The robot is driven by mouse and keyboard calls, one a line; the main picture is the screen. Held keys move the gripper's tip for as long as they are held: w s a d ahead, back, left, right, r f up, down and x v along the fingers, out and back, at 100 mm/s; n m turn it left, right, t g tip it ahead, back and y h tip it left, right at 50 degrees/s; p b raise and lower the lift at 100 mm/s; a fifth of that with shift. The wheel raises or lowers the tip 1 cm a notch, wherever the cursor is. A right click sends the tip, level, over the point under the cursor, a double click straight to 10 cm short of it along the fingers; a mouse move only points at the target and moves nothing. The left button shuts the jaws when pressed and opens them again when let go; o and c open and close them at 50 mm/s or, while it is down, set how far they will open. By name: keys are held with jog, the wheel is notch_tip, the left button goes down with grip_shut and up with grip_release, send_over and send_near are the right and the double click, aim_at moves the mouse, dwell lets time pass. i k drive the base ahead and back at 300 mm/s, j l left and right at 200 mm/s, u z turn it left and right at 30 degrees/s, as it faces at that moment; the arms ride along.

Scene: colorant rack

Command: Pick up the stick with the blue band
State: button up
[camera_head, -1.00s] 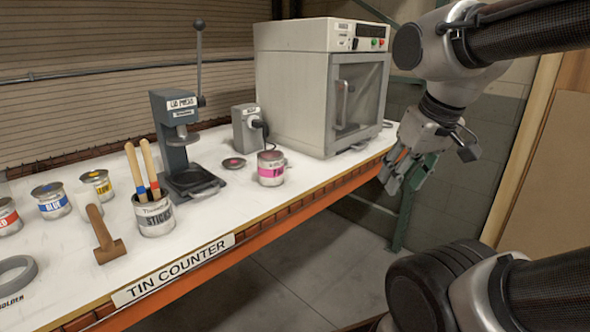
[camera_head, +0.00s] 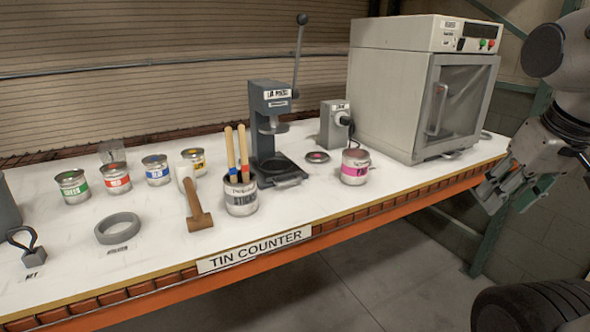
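Two wooden sticks stand upright in a tin labelled STICKS (camera_head: 240,203) on the counter. The left one is the stick with the blue band (camera_head: 230,150); its band shows just above the tin's rim. The right one is the stick with the orange-red band (camera_head: 243,148). Their lower ends are hidden inside the tin. My gripper (camera_head: 486,198) is at the right, beyond the counter's front edge and far from the sticks. Its fingers look apart and empty.
The white counter (camera_head: 330,212) holds a hammer-like wooden tool (camera_head: 198,205), a grey ring (camera_head: 118,228), a press (camera_head: 270,130), a pink-labelled tin (camera_head: 355,168), several colour tins (camera_head: 116,178) and a large cabinet (camera_head: 400,90). Bare counter lies in front of the STICKS tin.

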aim_at(227, 131)
jog(key=i+j+u, duration=0.15)
jog(key=u, duration=0.3)
jog(key=i+u, duration=0.4)
jog(key=k+j, duration=0.05)
